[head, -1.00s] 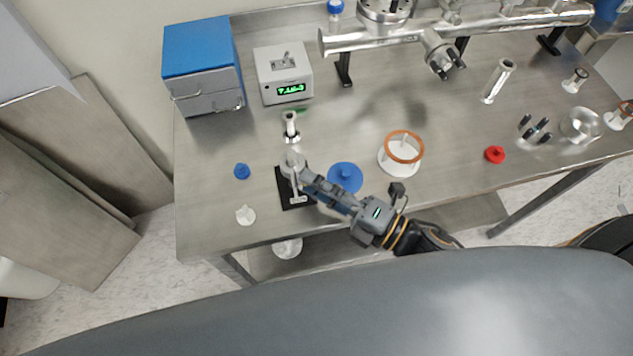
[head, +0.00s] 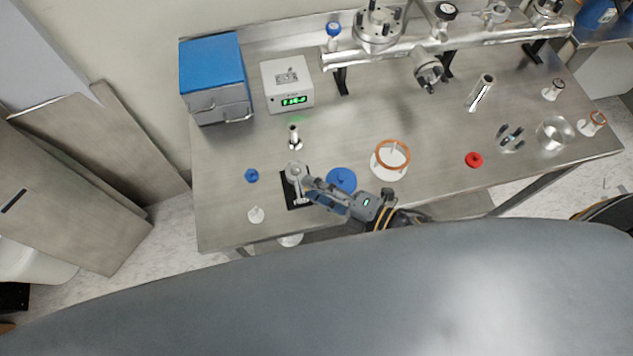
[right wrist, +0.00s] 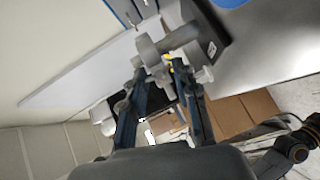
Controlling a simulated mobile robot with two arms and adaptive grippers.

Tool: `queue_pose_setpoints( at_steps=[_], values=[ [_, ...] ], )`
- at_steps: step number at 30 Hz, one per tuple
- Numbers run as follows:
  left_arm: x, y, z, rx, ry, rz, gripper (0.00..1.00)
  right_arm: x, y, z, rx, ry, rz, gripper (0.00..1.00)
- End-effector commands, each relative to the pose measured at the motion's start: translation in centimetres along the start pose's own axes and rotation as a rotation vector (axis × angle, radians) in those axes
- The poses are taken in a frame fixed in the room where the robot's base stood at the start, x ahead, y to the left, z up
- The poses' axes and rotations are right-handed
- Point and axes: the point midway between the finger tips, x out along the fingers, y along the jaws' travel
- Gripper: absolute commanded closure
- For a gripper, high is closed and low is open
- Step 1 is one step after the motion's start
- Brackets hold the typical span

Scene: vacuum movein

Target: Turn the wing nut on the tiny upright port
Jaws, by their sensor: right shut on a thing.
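The tiny upright port (head: 296,170) is a grey metal fitting with a round top, standing on a black base plate (head: 291,195) near the front left of the bench. My right gripper (head: 307,182) reaches it from the right, at the port's side. In the right wrist view the grey port (right wrist: 148,50) stands between and beyond the fingertips. My right gripper (right wrist: 160,77) is shut on a small grey part at its side, which I take to be the wing nut (right wrist: 164,77); the fingers hide much of it. My left gripper does not show.
A blue disc (head: 341,179) lies right of the port under my right arm. A blue knob (head: 252,175) and a white piece (head: 256,214) lie to the left. A small tube (head: 295,138) and a display box (head: 288,84) stand behind. An orange ring (head: 391,157) sits farther right.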

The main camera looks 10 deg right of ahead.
Motion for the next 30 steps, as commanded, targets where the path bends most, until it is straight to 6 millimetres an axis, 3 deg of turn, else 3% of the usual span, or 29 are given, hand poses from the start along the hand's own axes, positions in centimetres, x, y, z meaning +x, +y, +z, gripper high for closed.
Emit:
queue_pose_setpoints(
  at_steps=[6, 7, 10, 24, 30],
  values=[
    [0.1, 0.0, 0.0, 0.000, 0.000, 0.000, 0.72, 0.1, 0.1, 0.0, 0.000, 0.001, 0.003, 1.00],
    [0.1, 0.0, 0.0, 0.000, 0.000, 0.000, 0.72, 0.1, 0.1, 0.0, 0.000, 0.001, 0.003, 0.68],
    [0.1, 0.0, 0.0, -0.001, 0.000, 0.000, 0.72, 0.1, 0.1, 0.0, 0.000, 0.000, 0.003, 0.48],
    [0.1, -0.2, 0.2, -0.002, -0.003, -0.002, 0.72, 0.0, 0.0, 0.0, -0.001, 0.000, 0.002, 0.47],
    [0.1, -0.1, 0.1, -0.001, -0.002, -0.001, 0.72, -1.8, -0.2, 0.0, 0.002, -0.002, -0.001, 0.47]
  ],
)
